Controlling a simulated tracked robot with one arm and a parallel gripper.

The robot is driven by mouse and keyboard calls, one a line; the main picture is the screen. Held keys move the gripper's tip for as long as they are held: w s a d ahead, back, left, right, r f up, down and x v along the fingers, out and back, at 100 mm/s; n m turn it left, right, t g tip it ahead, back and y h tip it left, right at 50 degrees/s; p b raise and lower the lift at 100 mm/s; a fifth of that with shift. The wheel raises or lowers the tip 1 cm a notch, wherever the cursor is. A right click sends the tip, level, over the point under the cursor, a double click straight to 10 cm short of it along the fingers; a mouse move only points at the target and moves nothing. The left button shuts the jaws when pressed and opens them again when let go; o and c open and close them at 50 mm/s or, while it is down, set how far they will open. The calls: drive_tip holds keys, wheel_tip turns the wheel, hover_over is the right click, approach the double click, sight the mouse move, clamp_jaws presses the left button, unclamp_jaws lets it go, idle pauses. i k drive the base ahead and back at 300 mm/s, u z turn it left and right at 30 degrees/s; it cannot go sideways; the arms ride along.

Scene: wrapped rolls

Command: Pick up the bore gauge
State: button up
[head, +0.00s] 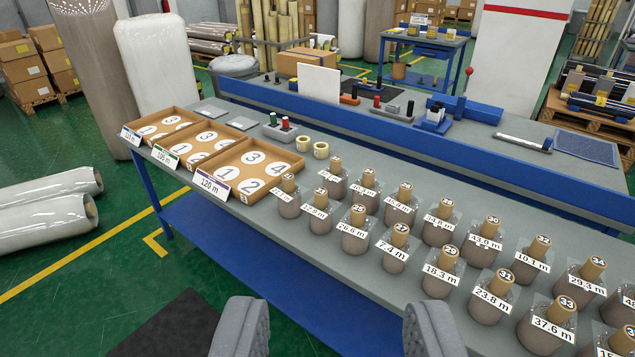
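My gripper (336,304) shows at the bottom of the head view as two grey padded fingers set wide apart. It is open, with nothing between them, in front of the near side of the long grey table (330,232). I cannot tell for sure which thing is the bore gauge. Small tools lie along the table's back: a grey block with green and red knobs (280,127), a similar one further back (386,101), a blue holder (434,119) and a long silver bar (522,143). All are well beyond my gripper.
Several labelled wrapped rolls (400,243) crowd the table's right half. Three cardboard trays with numbered circles, one marked 120 m (289,150), sit at the left end. Two small tape rings (320,150) lie beside them. Large wrapped rolls (42,230) lie on the green floor at left.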

sight(273, 119)
drive_tip(key=u, duration=0.15)
drive_tip(key=i, duration=1.75)
drive_tip(key=u, duration=0.2)
